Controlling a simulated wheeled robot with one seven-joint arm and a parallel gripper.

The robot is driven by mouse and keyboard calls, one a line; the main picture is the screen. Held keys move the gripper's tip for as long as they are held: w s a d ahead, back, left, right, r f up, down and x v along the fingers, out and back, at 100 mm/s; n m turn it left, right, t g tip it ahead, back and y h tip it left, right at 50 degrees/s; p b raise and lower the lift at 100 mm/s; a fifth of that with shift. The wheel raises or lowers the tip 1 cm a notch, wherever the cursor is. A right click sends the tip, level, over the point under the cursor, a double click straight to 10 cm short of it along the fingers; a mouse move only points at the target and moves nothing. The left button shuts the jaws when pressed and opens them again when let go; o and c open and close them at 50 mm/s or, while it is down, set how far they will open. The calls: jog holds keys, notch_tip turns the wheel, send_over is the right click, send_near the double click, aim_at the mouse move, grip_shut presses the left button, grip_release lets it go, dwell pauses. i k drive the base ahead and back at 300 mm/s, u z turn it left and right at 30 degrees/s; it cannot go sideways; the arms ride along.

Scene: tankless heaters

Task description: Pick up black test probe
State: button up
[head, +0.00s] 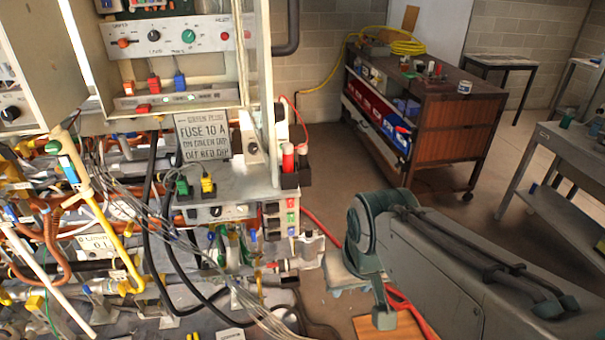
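I cannot make out a black test probe for certain. Two red-bodied probe-like pieces (288,159) stand upright in a small black holder (290,180) on the right side of the heater panel. A dark piece (280,112) shows above them against the panel's edge; I cannot tell what it is. My grey-green arm reaches in from the lower right. Its end, with what looks like my gripper (360,291), is low and to the right of the panel, apart from the holder. The arm partly hides it, and I cannot tell whether it is open or shut.
The heater panel carries a fuse sign (203,137), green and yellow plugs (207,184), and hanging black cables. Pipes and wires crowd the left. Red hose (322,228) runs behind my arm. A brown cabinet (455,133) and a grey bench (560,145) stand behind. Floor between is clear.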

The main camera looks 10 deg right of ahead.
aim_at(301, 153)
jog(key=z, duration=0.05)
jog(key=k, duration=0.15)
jog(key=z, duration=1.2)
jog(key=i, duration=0.85)
jog(key=u, duration=2.05)
jog(key=i, duration=0.5)
jog(key=z, duration=0.05)
